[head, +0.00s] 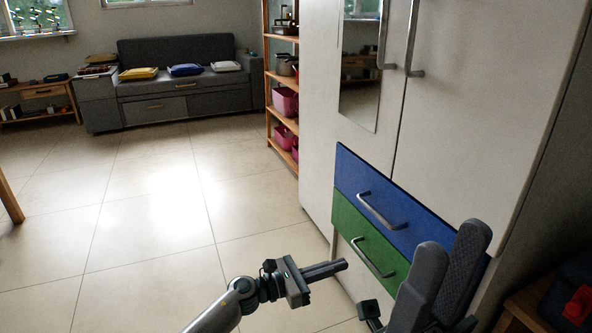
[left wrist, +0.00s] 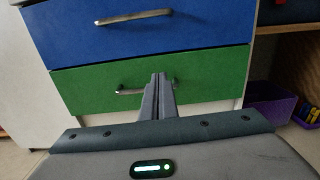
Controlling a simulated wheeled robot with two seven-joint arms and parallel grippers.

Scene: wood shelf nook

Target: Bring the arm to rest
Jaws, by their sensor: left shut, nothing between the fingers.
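My left gripper (head: 343,265) reaches in from the bottom of the head view, in front of the green drawer (head: 352,245). Its fingers are together with nothing between them. I cannot tell the exact gap to the drawer. My right gripper (head: 452,242) stands large at the lower right of the head view, fingers pointing up, a gap between the tips and nothing held. It hides part of the blue drawer (head: 410,222) and green drawer fronts.
A tall white cabinet (head: 470,120) fills the right side, its drawers looking shut. A wooden shelf (head: 268,95) with pink bins stands beyond it. A grey sofa (head: 180,90) is at the back wall. The tiled floor at left is open.

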